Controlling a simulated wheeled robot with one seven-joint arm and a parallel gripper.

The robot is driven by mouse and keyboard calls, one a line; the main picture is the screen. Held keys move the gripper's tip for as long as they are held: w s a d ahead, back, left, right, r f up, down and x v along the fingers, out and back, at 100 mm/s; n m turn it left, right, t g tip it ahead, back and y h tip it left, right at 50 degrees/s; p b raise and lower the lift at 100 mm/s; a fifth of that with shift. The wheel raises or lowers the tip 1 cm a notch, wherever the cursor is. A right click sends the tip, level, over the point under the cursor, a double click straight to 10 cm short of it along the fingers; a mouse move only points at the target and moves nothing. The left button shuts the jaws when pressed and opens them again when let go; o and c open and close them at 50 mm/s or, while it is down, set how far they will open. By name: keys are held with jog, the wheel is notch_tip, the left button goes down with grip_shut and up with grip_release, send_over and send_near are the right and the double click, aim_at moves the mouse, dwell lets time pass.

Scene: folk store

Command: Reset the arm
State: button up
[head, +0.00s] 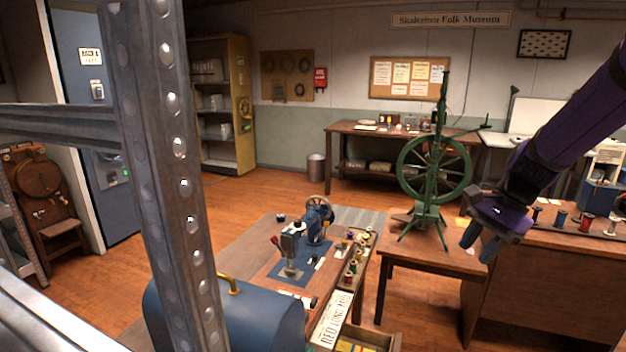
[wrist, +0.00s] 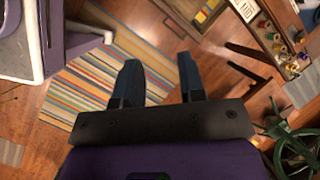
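My purple arm enters the head view from the upper right, with my gripper (head: 482,246) hanging in the air in front of the right-hand bench. In the wrist view my gripper (wrist: 158,85) points down over the wooden floor. Its two dark blue fingers are apart, with nothing between them. The fingers touch nothing that I can see.
A green spinning wheel (head: 425,185) stands on a small table (head: 440,258) left of my gripper. A workbench (head: 340,268) holds a sewing machine (head: 318,215) and thread spools. A metal post (head: 165,150) blocks the left. A striped rug (wrist: 95,75) lies on the floor.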

jog(key=s+r+n+t+h, duration=0.2)
jog(key=s+r+n, duration=0.4)
jog(key=s, duration=0.4)
jog(key=s+a+r+n+t+h, duration=0.1)
jog(key=s+r+n+t+h, duration=0.2)
jog(key=s+r+n, duration=0.3)
jog(key=s, duration=0.5)
jog(key=shift+r+t, duration=0.4)
